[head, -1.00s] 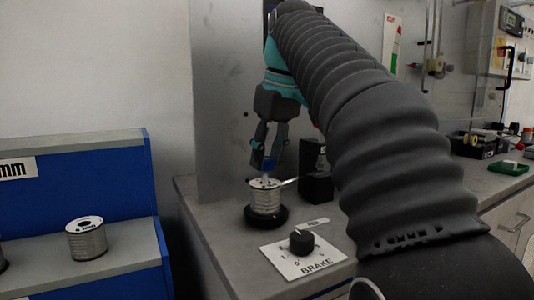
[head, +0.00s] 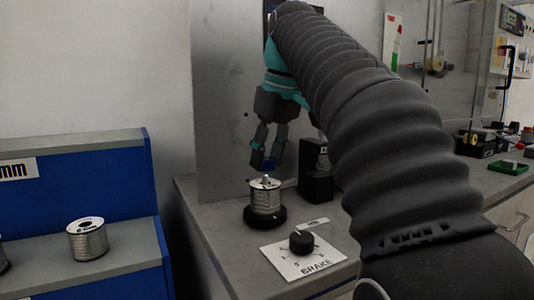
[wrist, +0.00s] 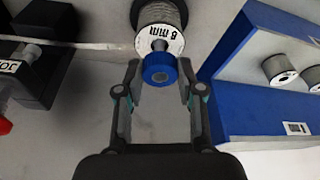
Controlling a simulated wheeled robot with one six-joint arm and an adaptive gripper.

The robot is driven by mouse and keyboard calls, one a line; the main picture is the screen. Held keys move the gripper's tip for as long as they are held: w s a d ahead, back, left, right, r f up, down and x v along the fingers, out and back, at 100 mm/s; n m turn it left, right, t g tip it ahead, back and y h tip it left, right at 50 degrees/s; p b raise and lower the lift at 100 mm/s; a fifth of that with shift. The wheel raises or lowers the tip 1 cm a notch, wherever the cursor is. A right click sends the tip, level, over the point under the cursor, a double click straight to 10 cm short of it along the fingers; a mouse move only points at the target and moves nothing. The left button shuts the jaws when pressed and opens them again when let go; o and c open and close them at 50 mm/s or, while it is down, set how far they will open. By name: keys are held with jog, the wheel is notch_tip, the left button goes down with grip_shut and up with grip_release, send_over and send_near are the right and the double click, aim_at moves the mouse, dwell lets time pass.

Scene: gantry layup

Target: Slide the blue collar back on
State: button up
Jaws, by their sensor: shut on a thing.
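The blue collar (wrist: 159,68) is held between the fingertips of my gripper (wrist: 160,80) in the wrist view. It also shows as a small blue patch in the head view (head: 269,164). My gripper (head: 267,158) points down just above a wire spool (head: 265,199) on a black round base. A thin metal spindle (head: 266,181) rises from the spool's top. In the wrist view the collar lies in line with the spindle (wrist: 160,43). I cannot tell whether the collar is around the spindle's tip or just clear of it.
A plate marked BRAKE (head: 304,258) with a black knob is in front of the spool. A black block (head: 316,183) stands close at the right. A blue shelf (head: 120,180) at the left holds another spool (head: 87,239). Open bench lies left of the brake plate.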

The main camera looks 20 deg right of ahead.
jog(key=shift+f+b, duration=1)
jog(key=shift+f, duration=0.4)
dwell(0.4)
jog(key=o, duration=1.2)
jog(key=shift+o, duration=0.2)
jog(key=shift+r, duration=0.1)
jog(key=shift+v, duration=2)
jog(key=shift+s+d+r, duration=0.15)
jog(key=shift+s+r, duration=0.1)
jog(key=shift+r, duration=0.2)
jog(key=s+d, duration=0.5)
jog(key=s, duration=0.5)
jog(key=shift+s, duration=0.25)
